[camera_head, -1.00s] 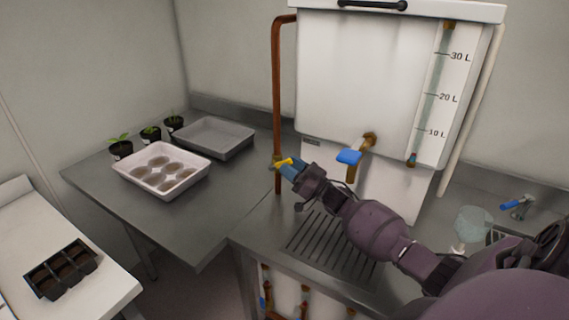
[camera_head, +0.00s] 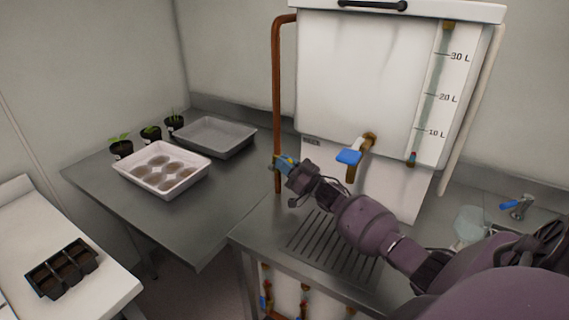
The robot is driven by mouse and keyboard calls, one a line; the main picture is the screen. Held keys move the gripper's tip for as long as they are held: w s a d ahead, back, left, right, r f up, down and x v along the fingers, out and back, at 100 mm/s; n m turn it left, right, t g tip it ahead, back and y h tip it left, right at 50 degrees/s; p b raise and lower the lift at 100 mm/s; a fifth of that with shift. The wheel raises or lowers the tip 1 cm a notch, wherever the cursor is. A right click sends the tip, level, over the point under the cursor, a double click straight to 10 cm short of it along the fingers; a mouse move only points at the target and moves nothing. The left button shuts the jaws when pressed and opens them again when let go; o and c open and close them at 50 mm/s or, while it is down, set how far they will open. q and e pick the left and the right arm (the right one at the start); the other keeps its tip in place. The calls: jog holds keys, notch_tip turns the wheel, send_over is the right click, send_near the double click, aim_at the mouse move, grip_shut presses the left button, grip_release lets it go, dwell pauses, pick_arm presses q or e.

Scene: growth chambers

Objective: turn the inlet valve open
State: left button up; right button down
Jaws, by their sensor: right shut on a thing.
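The inlet valve (camera_head: 277,161) sits low on the copper pipe (camera_head: 277,90) that runs down the left side of the white tank (camera_head: 355,75). How far the handle is turned is hard to tell. The sight tube on the tank's right side (camera_head: 436,80) shows marks of 10, 20 and 30 L. My left gripper is not in view.
A blue-handled tap (camera_head: 349,156) juts from the tank front close to my right arm, above a slotted drain (camera_head: 330,246). A white tray (camera_head: 127,178), a grey tray (camera_head: 240,146) and small potted plants (camera_head: 121,148) stand on the left bench. A clear cup (camera_head: 468,224) is at the right.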

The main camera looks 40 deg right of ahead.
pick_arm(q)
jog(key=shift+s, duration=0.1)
pick_arm(e)
jog(key=shift+r+p, duration=0.3)
jog(key=shift+p, duration=0.25)
jog(key=shift+w+a+r+g+p, duration=0.1)
jog(key=shift+w+r+g+p, duration=0.15)
jog(key=shift+g+p, duration=0.5)
jog(key=p, duration=0.2)
jog(key=shift+w+r+g+h+p, duration=0.15)
jog(key=shift+g+h+p, duration=0.15)
jog(key=shift+g, duration=0.05)
jog(key=shift+a, duration=0.1)
jog(key=shift+w+g+p, duration=0.1)
jog(key=shift+g+p, duration=0.2)
jog(key=shift+p, duration=0.1)
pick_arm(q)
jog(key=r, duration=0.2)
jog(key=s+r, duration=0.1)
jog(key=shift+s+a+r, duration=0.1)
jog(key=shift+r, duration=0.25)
